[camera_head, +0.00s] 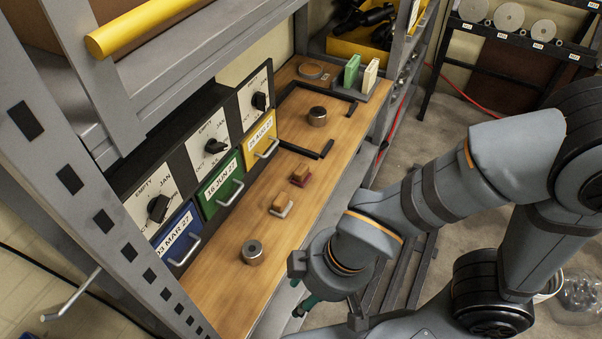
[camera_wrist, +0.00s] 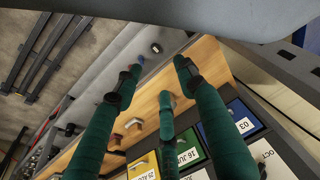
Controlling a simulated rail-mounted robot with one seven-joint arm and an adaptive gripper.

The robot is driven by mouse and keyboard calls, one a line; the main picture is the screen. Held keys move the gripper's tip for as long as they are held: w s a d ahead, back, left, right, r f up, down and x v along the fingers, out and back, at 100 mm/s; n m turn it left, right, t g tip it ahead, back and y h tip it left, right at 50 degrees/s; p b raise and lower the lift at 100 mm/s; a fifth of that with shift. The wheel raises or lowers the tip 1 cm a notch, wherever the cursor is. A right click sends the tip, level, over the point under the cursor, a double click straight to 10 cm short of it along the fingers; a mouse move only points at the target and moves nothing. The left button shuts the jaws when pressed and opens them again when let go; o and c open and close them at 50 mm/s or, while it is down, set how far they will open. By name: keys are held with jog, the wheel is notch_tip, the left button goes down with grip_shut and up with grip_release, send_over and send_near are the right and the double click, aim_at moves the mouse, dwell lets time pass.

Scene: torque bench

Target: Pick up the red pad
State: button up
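The red pad (camera_head: 301,181) is a small dark red base with a wooden block on top. It lies on the wooden bench top, in front of the drawers. My gripper (camera_head: 306,302) has green fingers and hangs off the bench's front edge, apart from the red pad. In the wrist view its fingers (camera_wrist: 158,76) are spread, with nothing held between them.
Metal cylinders stand on the bench (camera_head: 252,252), one nearer and one farther (camera_head: 317,117) inside a black frame. Blue (camera_head: 177,238), green (camera_head: 220,186) and yellow (camera_head: 261,138) drawers with handles line the back. Green and cream pads (camera_head: 352,71) stand upright in a far holder.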

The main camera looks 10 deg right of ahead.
jog(key=shift+o, duration=0.5)
jog(key=o, duration=0.6)
